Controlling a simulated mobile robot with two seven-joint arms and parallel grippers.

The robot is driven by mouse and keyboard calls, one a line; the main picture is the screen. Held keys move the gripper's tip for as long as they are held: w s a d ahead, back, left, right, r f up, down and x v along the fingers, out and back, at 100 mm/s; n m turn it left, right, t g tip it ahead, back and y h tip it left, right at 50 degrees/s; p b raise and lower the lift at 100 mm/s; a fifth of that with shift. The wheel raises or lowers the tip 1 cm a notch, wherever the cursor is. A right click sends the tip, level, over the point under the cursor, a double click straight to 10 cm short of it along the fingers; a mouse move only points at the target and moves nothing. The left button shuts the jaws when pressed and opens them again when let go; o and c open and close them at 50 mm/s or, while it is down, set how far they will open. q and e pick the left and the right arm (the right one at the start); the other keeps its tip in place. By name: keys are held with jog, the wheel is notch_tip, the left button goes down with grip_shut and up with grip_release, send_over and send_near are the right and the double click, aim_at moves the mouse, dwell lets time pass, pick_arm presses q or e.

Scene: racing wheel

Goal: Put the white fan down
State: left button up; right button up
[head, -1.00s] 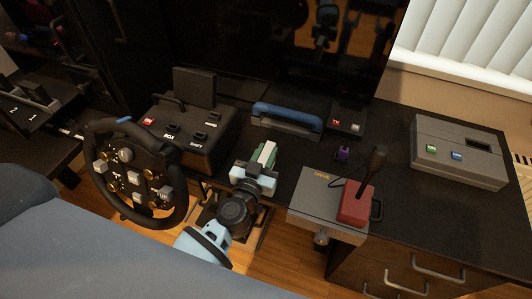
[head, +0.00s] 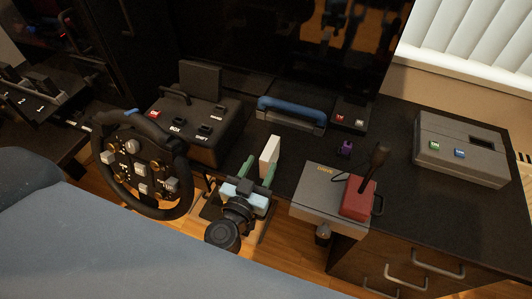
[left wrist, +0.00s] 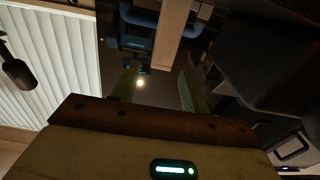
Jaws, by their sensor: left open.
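The white fan (head: 269,156) shows as a slim white upright block at the front part of the black desk, left of the grey shifter box. My left gripper (head: 260,170) has its green fingers apart, just on the near side of the fan. The fan's lower end is partly hidden by a finger, so I cannot tell whether they touch. In the left wrist view the two fingers (left wrist: 158,88) are spread with nothing between their tips. A pale upright strip (left wrist: 172,35) beyond them may be the fan. My right gripper is not in view.
A steering wheel (head: 143,165) and black button box (head: 195,130) are on the left. A blue-handled item (head: 291,110) lies behind the fan. The grey box with a red shifter (head: 358,198) is to the right. Bare desk lies farther right (head: 410,200).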

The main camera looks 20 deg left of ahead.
pick_arm(q)
jog(key=s, duration=0.4)
jog(key=shift+s, duration=0.3)
jog(key=shift+a, duration=0.1)
